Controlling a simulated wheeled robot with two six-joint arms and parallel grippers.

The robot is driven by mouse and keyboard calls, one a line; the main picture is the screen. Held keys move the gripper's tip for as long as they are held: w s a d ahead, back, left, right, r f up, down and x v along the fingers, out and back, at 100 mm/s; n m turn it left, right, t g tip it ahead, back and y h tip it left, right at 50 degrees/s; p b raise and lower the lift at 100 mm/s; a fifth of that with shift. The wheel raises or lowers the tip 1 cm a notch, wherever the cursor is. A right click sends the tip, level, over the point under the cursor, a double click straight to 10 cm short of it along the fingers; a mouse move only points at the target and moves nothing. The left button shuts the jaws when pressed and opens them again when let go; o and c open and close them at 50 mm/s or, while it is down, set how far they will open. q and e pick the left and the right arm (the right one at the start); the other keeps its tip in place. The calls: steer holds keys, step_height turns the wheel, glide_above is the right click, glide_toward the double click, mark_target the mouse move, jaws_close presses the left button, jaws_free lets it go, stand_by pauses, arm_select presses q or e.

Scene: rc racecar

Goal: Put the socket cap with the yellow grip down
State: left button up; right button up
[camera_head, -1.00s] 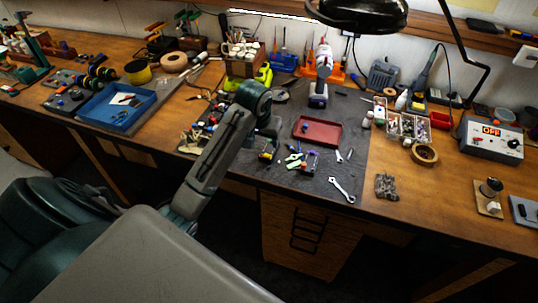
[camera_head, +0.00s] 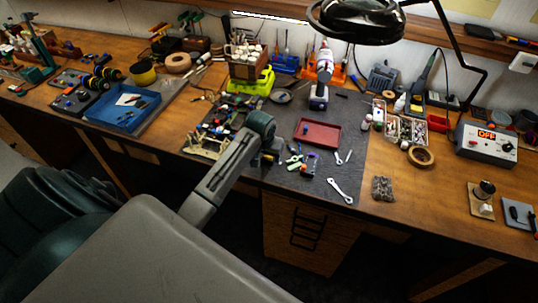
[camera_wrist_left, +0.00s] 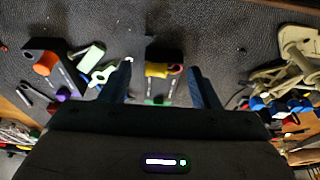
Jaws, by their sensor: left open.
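The socket cap with the yellow grip (camera_wrist_left: 163,70) is in the left wrist view, on the dark mat. It shows a dark body with a yellow band and a small red part at the right. My left gripper (camera_wrist_left: 160,67) is open, with one finger on each side of the cap; I see gaps between the fingers and the yellow band. The cap's lower part is partly hidden by the gripper body. In the head view my left gripper (camera_head: 266,158) is low over the front of the mat, mostly hidden by my arm. My right gripper is not in view.
A red tray (camera_head: 318,131) lies on the mat (camera_head: 285,180), with a wrench (camera_head: 340,190) to its front right. In the left wrist view a dark block with an orange knob (camera_wrist_left: 45,62) and a green tool (camera_wrist_left: 90,55) lie left, and a beige part (camera_wrist_left: 295,55) lies right.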

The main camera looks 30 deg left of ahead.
arm_select(q)
steer(key=shift+w+f, duration=0.1)
steer(key=shift+f, duration=0.05)
steer(key=shift+c, duration=0.5)
steer(key=c, duration=1.1)
steer(key=shift+o, duration=0.2)
